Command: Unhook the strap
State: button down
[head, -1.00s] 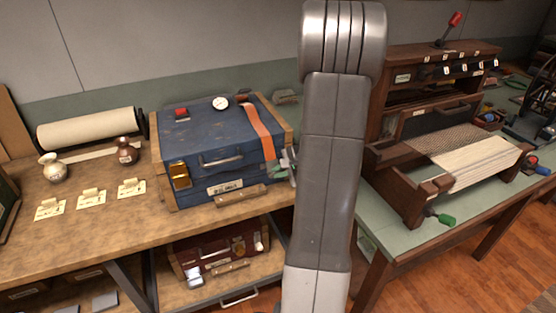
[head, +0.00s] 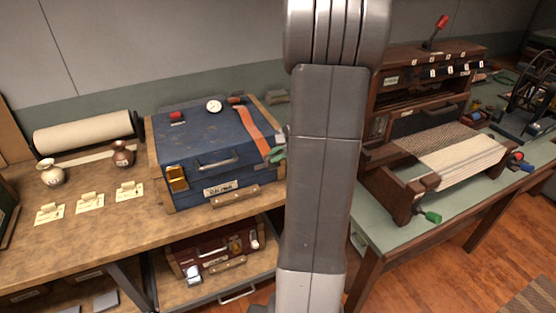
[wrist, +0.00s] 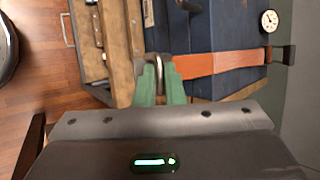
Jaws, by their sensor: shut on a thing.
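The orange strap (head: 250,130) lies across the right part of the blue case's lid (head: 203,142). In the wrist view the strap (wrist: 215,62) runs from a dark bracket on the right to a curved metal loop (wrist: 159,68) at its left end. My gripper (wrist: 158,72) has green fingers shut around this loop end, close to the case's wooden edge. In the head view, a green fingertip of my gripper (head: 277,154) shows at the case's right front; my arm hides the rest. I cannot tell whether the loop is still on a catch.
The case stands on a wooden bench (head: 95,225) with tags and two small vases. A red case (head: 215,250) sits on the shelf below. A loom (head: 440,165) stands on the green-topped table at right. A round gauge (wrist: 269,20) is on the lid.

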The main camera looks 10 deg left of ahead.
jog(key=shift+w+a+r, duration=0.2)
jog(key=shift+w+r, duration=0.1)
jog(key=shift+r, duration=0.2)
jog(key=c, duration=1.7)
grip_release()
jog(key=shift+w+a, duration=0.1)
jog(key=shift+o, duration=0.9)
jog(key=shift+w+a+f, duration=0.1)
jog(key=shift+w+a, duration=0.05)
jog(key=shift+f, duration=0.1)
jog(key=b+v, duration=0.1)
jog(key=v, duration=1.3)
